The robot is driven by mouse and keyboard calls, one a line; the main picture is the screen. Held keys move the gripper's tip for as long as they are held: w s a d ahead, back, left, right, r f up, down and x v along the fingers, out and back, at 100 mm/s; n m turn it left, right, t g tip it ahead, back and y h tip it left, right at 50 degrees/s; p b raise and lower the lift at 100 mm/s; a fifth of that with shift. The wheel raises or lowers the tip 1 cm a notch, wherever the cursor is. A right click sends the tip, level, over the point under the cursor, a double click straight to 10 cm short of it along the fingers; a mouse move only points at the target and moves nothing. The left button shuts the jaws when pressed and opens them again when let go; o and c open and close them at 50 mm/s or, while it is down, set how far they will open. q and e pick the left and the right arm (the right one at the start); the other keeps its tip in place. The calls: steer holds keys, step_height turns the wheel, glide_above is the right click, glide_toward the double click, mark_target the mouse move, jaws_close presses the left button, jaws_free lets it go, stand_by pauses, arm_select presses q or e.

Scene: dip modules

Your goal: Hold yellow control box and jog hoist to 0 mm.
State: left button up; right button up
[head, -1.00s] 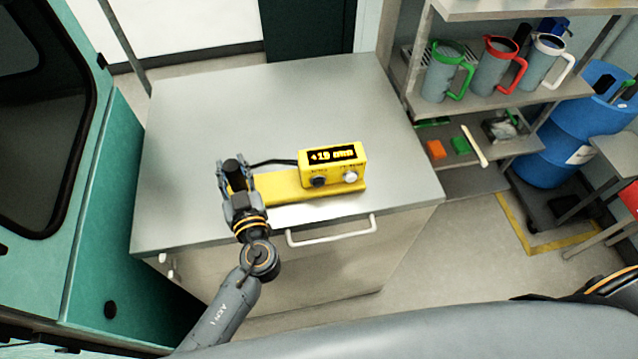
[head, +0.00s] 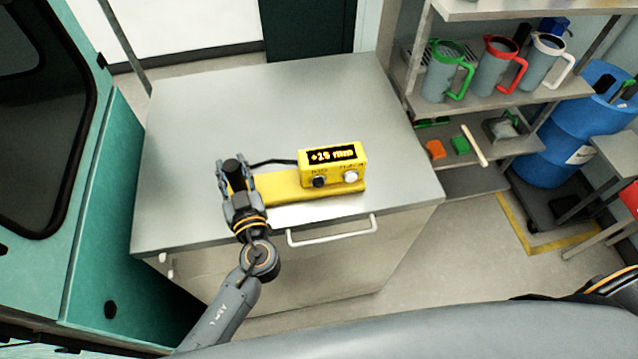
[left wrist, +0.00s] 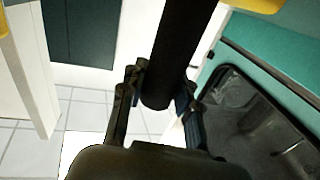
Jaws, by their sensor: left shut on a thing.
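The yellow control box (head: 333,163) sits on a yellow base plate (head: 285,188) on top of the metal cabinet. Its dark display (head: 332,155) shows a plus value in mm; the blurred digits look like 18 or 20. A black knob (head: 319,182) and a pale knob (head: 350,177) are on its front. My left gripper (head: 233,175) is shut on the upright black grip (head: 232,165) at the plate's left end. In the left wrist view the black grip (left wrist: 178,50) stands between the fingers. My right gripper is not in view.
The cabinet top (head: 270,100) is clear behind the box. A white handle (head: 332,236) is on the cabinet's front. A shelf at right holds several jugs (head: 445,70) and small parts. A blue drum (head: 570,140) stands beyond it. A teal machine (head: 105,220) is at left.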

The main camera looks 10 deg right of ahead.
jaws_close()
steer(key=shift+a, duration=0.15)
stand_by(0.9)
